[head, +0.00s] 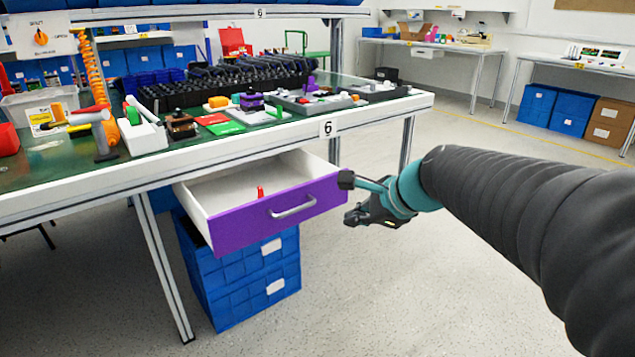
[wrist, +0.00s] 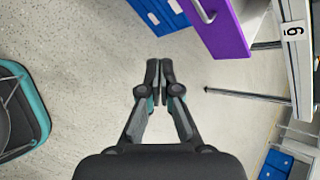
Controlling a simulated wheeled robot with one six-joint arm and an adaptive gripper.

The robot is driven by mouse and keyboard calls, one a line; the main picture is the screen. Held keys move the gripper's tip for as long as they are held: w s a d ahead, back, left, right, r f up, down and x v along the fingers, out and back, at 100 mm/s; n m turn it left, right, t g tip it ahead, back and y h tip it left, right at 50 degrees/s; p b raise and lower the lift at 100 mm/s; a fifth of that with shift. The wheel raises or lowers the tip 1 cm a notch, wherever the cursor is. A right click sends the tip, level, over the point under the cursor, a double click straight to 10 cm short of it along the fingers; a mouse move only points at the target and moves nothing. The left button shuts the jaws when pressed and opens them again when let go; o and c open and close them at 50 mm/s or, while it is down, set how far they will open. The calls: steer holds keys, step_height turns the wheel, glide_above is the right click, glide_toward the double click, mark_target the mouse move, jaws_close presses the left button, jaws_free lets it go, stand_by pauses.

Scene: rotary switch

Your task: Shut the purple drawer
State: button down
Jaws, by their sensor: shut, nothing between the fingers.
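The purple drawer (head: 285,211) hangs under the workbench and is pulled out, with its white inside showing. A grey bar handle (head: 293,207) is on its purple front. A small red object (head: 260,192) is inside the drawer. My gripper (head: 348,198) is just right of the drawer front in the head view; whether it touches the front is hard to tell there. In the wrist view my gripper (wrist: 160,62) is shut and empty, its fingertips together over the floor. The drawer front (wrist: 229,32) shows up and to the right of the fingertips, apart from them.
The workbench (head: 330,127) above the drawer carries tools, a black rack and several small parts. Blue bins (head: 240,275) stand stacked below the drawer. A bench leg (head: 163,270) stands at left. The floor (head: 380,300) in front is clear.

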steer(key=w+d+m+t+y, duration=0.1)
steer(key=w+d+m+t, duration=0.2)
steer(key=w+m, duration=0.85)
steer(key=b, duration=0.2)
glide_toward(318, 182)
steer(key=shift+n, duration=0.35)
steer(key=x, duration=0.5)
steer(key=shift+d+f, duration=0.1)
steer(key=shift+f, duration=0.3)
steer(key=shift+w+a+p, duration=0.3)
steer(key=shift+w+a, duration=0.1)
steer(key=shift+w, duration=0.3)
